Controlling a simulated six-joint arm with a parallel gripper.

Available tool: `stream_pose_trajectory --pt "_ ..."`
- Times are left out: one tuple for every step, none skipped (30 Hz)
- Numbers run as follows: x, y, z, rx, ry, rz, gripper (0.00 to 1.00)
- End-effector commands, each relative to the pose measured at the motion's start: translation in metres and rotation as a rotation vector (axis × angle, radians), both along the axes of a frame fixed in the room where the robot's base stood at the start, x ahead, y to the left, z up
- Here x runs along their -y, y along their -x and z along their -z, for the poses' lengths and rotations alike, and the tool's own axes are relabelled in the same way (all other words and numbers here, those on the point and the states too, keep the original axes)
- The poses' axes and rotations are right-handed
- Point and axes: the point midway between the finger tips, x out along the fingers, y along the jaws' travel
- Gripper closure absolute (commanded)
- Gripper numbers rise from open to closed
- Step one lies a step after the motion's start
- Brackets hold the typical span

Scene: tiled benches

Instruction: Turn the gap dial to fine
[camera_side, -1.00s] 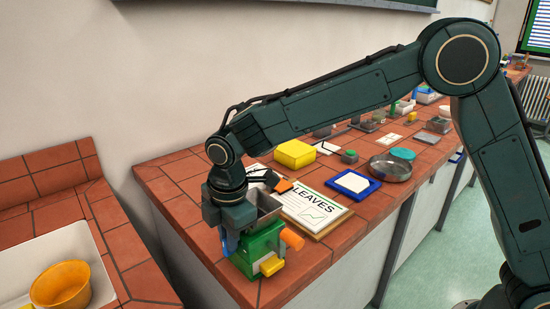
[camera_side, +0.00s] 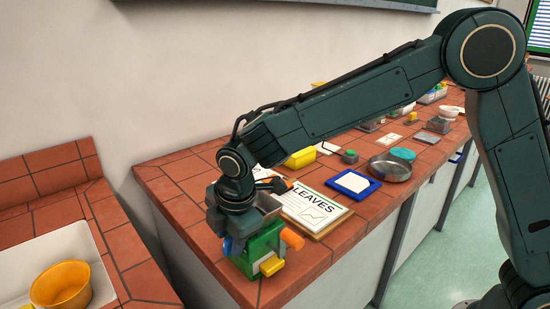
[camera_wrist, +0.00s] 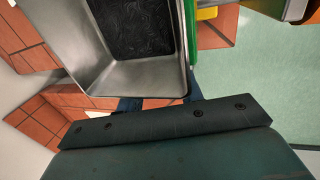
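A green mill-like device (camera_side: 262,243) stands at the near left corner of the tiled bench. It has an orange knob (camera_side: 291,239) on its right, a yellow part (camera_side: 271,264) low in front and a metal hopper (camera_side: 269,205) on top. The hopper (camera_wrist: 171,78) fills the upper wrist view, with dark contents. My gripper (camera_side: 228,245) is low against the device's left side, with a blue piece showing there. In the wrist view my gripper's (camera_wrist: 162,98) dark blue fingers stand apart and run behind the hopper. Their tips, and any dial or marks between them, are hidden.
A LEAVES sheet on a board (camera_side: 313,209) lies close right of the device. A blue-framed tray (camera_side: 353,185), a metal dish (camera_side: 390,167) and a yellow box (camera_side: 300,158) are farther along.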

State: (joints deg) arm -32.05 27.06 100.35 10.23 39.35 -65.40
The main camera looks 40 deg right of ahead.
Motion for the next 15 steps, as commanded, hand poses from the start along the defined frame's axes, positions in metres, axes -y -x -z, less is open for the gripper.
stream_pose_trajectory --pt "0.0 0.0 0.0 0.0 0.0 0.0 0.64" --pt "0.0 0.0 0.0 0.0 0.0 0.0 0.64" --pt "0.0 0.0 -0.001 0.0 0.0 0.0 0.64" --pt "0.0 0.0 -0.001 0.0 0.0 0.0 0.64" --pt "0.0 0.0 -0.002 0.001 0.0 0.0 0.64" --pt "0.0 0.0 -0.003 0.001 0.0 0.0 0.64" --pt "0.0 0.001 -0.004 0.001 -0.001 0.0 0.64" --pt "0.0 0.001 -0.005 0.001 -0.001 0.0 0.64" --pt "0.0 0.002 -0.008 0.001 -0.001 0.0 0.64" --pt "0.0 0.002 -0.01 0.002 -0.001 0.0 0.64" --pt "0.0 0.003 -0.013 0.002 -0.002 -0.001 0.64" --pt "-0.001 0.004 -0.016 0.003 -0.002 -0.001 0.64" --pt "-0.001 0.004 -0.019 0.003 -0.002 -0.001 0.64" --pt "-0.001 0.005 -0.023 0.002 -0.002 -0.001 0.64" --pt "-0.001 0.007 -0.028 0.004 -0.003 -0.001 0.64"
